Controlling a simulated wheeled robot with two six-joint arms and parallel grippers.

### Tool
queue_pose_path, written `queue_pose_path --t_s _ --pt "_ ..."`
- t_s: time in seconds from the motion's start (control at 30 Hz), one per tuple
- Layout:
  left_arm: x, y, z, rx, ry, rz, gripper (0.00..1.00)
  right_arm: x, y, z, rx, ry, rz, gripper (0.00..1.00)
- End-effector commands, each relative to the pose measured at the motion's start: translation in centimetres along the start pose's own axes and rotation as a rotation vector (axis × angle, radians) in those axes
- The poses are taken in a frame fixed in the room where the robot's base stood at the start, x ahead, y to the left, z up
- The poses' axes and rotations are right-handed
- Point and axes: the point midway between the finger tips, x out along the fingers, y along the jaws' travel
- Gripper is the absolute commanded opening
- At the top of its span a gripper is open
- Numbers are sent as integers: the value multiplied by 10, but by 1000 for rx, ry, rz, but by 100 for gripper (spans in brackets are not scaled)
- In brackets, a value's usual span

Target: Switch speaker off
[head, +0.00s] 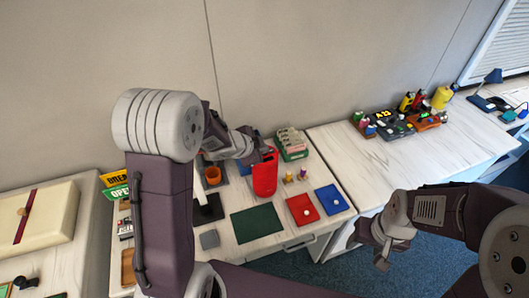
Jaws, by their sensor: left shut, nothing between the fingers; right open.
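I cannot clearly tell which object is the speaker. An upright red object (265,179) stands near the back of the middle table, and its type is unclear. My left gripper (263,150) is shut and empty at the top of the red object; I cannot tell whether they touch. My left arm hides part of the table behind and left of it. My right gripper (376,250) is open and empty, low at the right, in front of the table and over the blue floor.
The middle table holds an orange cup (212,176), a green mat (256,223), a red tray (302,210), a blue tray (331,199) and a green box (291,145). A right-hand table (390,160) has bare surface, with bottles and devices at its back. A cream case (40,226) lies left.

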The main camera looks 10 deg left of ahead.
Motion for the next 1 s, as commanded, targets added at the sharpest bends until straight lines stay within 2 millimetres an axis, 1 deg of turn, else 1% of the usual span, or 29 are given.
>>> queue_pose_path --t_s 0.27,0.57,0.67,1.0 --pt "-11 -8 -8 0 0 1 0 -17 0 -2 0 0 0 56" --pt "-10 -7 -7 0 0 0 0 -16 0 -2 0 0 0 56" --pt "-12 -9 -9 0 0 0 0 -19 0 -2 0 0 0 56" --pt "-35 -26 -26 -1 0 0 0 -53 -1 -6 0 0 0 56"
